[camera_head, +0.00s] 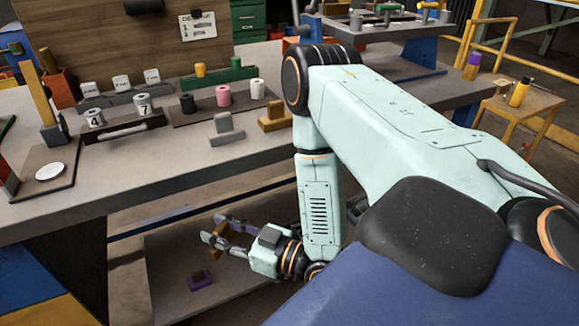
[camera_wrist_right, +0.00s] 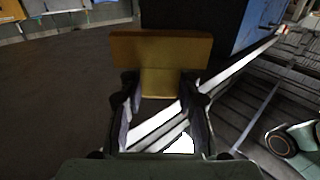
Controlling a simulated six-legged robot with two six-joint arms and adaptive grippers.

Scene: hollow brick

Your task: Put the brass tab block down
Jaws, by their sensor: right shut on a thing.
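The brass tab block (camera_wrist_right: 161,80) is T-shaped, with a wide bar across the far end and a narrower tab towards me. My right gripper (camera_wrist_right: 160,105) is shut on the tab, one finger on each side. In the head view the same gripper (camera_head: 219,234) is low, beside and below the front edge of the workbench, above a lower grey surface. Only a small part of the brass block (camera_head: 217,242) shows there between the fingers. I cannot see it touching any surface. My left gripper is not in view.
A purple block (camera_head: 200,280) lies on the lower grey surface (camera_head: 170,255). A white disc (camera_head: 50,171) lies at left.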

